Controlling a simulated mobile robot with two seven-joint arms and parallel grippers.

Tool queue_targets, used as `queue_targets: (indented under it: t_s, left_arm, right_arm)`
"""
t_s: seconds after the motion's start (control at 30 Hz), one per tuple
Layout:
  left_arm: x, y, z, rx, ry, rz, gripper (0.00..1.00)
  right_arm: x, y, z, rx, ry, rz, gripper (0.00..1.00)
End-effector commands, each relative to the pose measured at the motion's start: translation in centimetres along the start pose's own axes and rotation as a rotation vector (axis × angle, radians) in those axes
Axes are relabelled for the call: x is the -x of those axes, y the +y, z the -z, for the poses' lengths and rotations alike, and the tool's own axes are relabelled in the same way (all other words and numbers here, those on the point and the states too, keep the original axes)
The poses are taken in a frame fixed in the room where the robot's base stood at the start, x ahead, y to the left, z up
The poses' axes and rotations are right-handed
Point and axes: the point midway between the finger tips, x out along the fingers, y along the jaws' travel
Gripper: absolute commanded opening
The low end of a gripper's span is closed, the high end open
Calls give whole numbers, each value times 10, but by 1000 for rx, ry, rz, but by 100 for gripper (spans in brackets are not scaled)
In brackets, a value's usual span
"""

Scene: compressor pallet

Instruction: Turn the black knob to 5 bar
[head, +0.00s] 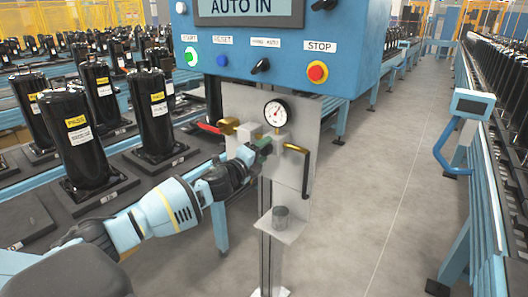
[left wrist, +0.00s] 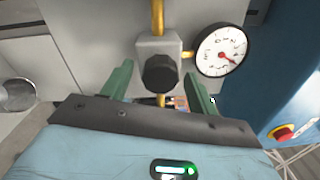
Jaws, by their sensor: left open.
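The black knob (left wrist: 160,73) sits on the front of a grey regulator block (left wrist: 157,46). In the left wrist view it stands between the two green fingers of my left gripper (left wrist: 158,88), which is open with a gap on each side of the knob. In the head view my left gripper (head: 259,149) reaches the regulator from the left and hides the knob. The round white pressure gauge (head: 276,113) sits above the block, and it also shows in the left wrist view (left wrist: 221,50) with a red needle. The exact reading is too small to tell. My right gripper is not in view.
A blue control box (head: 285,70) hangs above, with a red stop button (head: 317,72). A red-handled valve (head: 212,128) is left of the regulator, and a brass pipe (head: 296,148) leaves it rightward. A grey cup (head: 280,213) stands on the shelf below. Black compressors (head: 75,140) stand at left.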

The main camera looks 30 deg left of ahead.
Motion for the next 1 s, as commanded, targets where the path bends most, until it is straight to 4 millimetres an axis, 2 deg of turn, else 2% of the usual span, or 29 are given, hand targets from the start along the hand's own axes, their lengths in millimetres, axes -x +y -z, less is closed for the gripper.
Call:
queue_targets:
  t_s: [0.3, 0.5, 0.7, 1.0]
  left_arm:
    - [43, 2, 1, -1, 2, -3, 59]
    - [62, 2, 0, 0, 0, -4, 59]
    - [70, 0, 0, 0, 0, -2, 59]
    - [70, 0, 0, 0, 0, -1, 59]
  right_arm:
    - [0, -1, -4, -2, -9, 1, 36]
    - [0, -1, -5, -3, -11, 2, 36]
    - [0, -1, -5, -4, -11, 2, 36]
    - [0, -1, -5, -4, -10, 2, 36]
